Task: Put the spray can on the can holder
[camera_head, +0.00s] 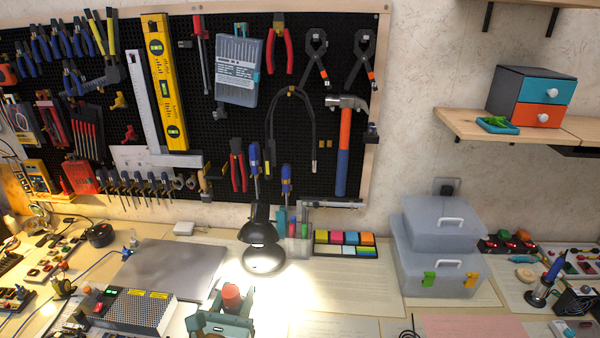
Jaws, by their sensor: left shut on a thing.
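The spray can (231,297) shows at the bottom of the view as a reddish rounded top, upright as far as I can see. My left gripper (227,318), with grey-green jaws, is shut around it in front of the desk lamp. The can's lower part is hidden by the gripper and cut off by the picture's lower edge. I cannot tell for sure which fitting is the can holder; a small dark fitting (372,132) sits at the pegboard's right edge. My right gripper is not in view.
A black desk lamp (259,232) stands behind the gripper. A grey laptop (172,270) and a power supply (130,310) lie left. Translucent boxes (437,262) stand right. The pegboard (215,130) is crowded with tools. Lit bench right of the lamp is mostly clear.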

